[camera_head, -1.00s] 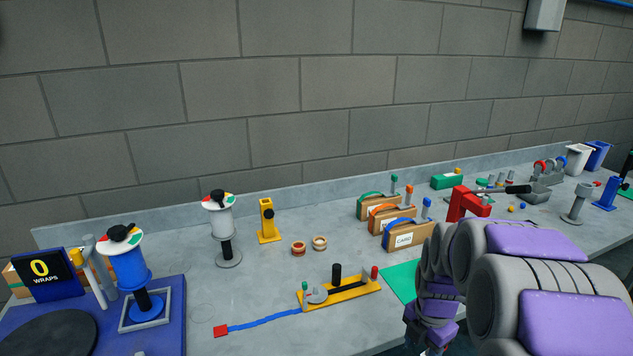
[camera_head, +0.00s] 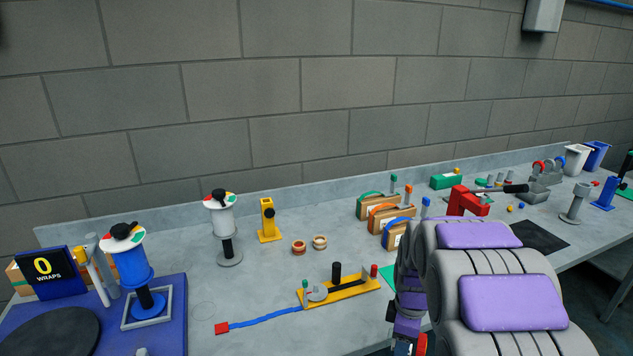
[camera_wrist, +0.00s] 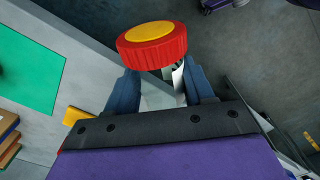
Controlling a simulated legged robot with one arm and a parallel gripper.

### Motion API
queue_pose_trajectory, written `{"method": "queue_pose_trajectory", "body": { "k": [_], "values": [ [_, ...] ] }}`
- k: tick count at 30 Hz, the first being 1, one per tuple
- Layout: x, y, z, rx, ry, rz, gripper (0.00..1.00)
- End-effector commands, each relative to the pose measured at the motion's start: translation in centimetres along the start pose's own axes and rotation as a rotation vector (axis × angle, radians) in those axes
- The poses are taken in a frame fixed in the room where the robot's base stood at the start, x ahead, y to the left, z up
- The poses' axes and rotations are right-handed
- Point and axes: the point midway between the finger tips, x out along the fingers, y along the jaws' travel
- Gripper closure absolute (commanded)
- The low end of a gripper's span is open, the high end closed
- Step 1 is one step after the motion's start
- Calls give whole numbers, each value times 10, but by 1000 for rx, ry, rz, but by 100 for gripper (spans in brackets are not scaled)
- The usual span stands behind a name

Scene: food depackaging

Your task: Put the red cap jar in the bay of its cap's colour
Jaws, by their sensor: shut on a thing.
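In the wrist view my gripper (camera_wrist: 160,92) is shut on the red cap jar (camera_wrist: 150,52). Its ribbed red cap with a yellow disc on top faces the camera, beyond the fingertips. The jar's body is mostly hidden behind the cap and fingers. The jar is held over the edge of the bench, with the floor beyond. In the head view my arm covers the lower right, and a small red part (camera_head: 421,345) shows at the bottom edge by the wrist. No bay for the jar can be made out clearly.
A green mat (camera_wrist: 28,70) lies on the bench left of my gripper. A yellow bar fixture (camera_head: 345,295) and cardboard boxes with coloured handles (camera_head: 376,212) stand left of my arm. A black mat (camera_head: 540,236) lies to the right. The bench front edge is close.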

Motion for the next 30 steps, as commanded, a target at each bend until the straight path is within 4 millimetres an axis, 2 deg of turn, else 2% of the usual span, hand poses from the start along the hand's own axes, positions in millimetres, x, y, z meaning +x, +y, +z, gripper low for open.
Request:
{"method": "queue_pose_trajectory", "body": {
  "k": [12,18,24,30],
  "values": [
    [19,14,-40,723,0,0,83],
    [26,18,-57,1006,4,-2,83],
    [30,19,-65,1150,4,-5,83],
    [31,19,-67,1178,4,-6,83]
  ]
}}
